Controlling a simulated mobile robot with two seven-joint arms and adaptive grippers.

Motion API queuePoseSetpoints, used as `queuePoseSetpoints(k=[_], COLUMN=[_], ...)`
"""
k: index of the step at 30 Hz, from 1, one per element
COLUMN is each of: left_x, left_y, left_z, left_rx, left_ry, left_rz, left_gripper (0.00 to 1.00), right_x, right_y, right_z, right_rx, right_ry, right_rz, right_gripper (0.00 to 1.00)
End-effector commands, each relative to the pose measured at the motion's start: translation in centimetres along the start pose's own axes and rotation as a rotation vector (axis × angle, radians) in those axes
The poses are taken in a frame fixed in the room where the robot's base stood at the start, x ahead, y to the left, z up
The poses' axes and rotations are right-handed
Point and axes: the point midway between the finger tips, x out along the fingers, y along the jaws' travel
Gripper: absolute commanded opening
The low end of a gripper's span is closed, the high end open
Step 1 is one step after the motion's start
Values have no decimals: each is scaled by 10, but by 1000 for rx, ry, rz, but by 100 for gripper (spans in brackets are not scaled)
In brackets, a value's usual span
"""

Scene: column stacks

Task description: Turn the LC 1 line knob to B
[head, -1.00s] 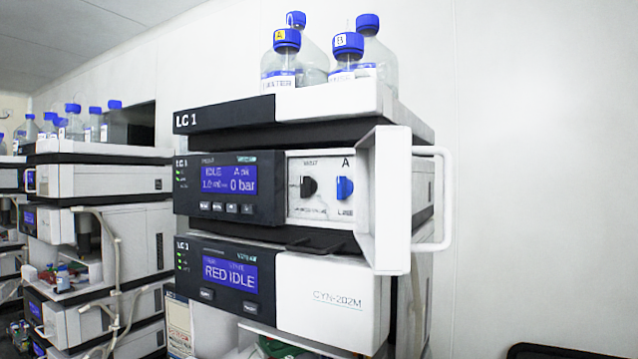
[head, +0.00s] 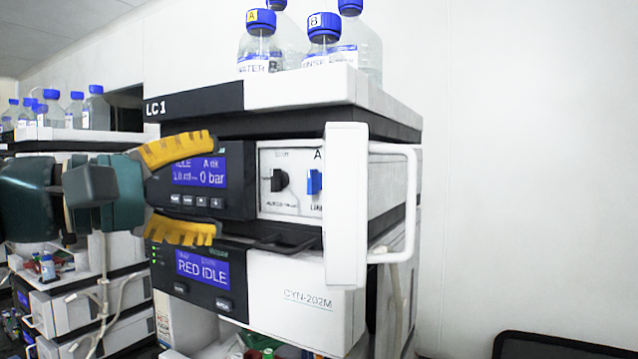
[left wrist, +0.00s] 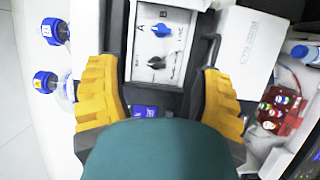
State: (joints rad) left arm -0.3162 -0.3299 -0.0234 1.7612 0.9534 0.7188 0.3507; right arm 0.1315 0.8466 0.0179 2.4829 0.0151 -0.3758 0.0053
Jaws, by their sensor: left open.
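The LC 1 stack has a white knob panel (head: 290,205) beside its pump display (head: 200,172). The blue line knob (head: 315,182) stands upright below the letter A, its right side close behind the open door's edge. A black knob (head: 279,181) sits to its left. My left gripper (head: 214,188) is open and empty in front of the display, left of both knobs, fingers pointing at the stack. In the left wrist view, the blue knob (left wrist: 160,28) lies ahead beyond the fingertips, pointing toward A, and the black knob (left wrist: 156,62) lies between the fingertips in the picture.
A white door (head: 345,205) stands open at the panel's right, with a bar handle (head: 410,205). Capped bottles (head: 259,42) stand on top. A lower module (head: 290,290) juts out below. Another instrument stack is at the left; bare wall is at the right.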

Motion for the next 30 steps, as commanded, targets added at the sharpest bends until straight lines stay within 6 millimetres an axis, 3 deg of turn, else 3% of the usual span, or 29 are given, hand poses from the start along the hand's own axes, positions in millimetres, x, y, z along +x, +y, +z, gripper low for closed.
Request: queuePoseSetpoints(k=[5,21,30], left_x=[22,120,136], left_y=[-1,-1,-2], left_z=[0,0,-1], left_rx=[-1,0,0], left_ry=[-4,-1,2], left_rz=[-3,-4,-3], left_gripper=[66,66,66], right_x=[-2,-13,-15], right_y=[-1,-4,-5], right_z=[0,-2,-2], right_rx=[-1,0,0], right_ry=[0,0,-1], right_rz=[-1,-3,-3], right_gripper=[47,47,47])
